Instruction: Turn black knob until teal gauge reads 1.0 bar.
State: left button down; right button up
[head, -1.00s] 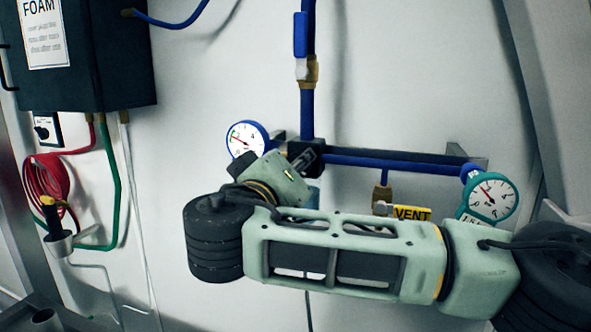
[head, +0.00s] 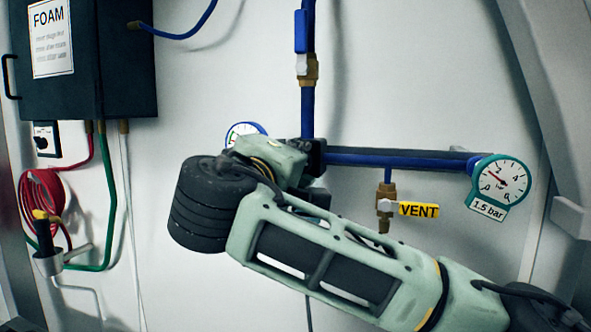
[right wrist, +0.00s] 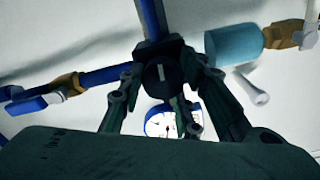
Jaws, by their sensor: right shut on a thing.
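The teal gauge (head: 501,179) is at the right end of the blue pipe in the head view. Its needle points up and left, between 0 and 2; a tag under it reads 1.5 bar. The black knob (right wrist: 159,75) with a pale line shows in the right wrist view, on a dark block. My right gripper (right wrist: 163,78) is shut on it, one finger on each side. In the head view my right gripper (head: 305,160) and wrist hide the knob. My left gripper is not in view.
A blue gauge (head: 243,130) is partly hidden behind my right gripper. A brass vent valve with a yellow VENT tag (head: 418,209) hangs below the pipe. A blue-handled valve (head: 302,32) is above. A FOAM box (head: 85,75) and red hose (head: 45,195) are at left.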

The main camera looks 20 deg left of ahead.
jog(key=shift+r+n, duration=0.35)
jog(key=shift+n, duration=0.75)
jog(key=o, duration=1)
jog(key=shift+o, duration=0.2)
jog(key=shift+f, duration=0.1)
jog(key=s, duration=0.7)
jog(key=shift+s+a, duration=0.15)
jog(key=shift+s, duration=0.15)
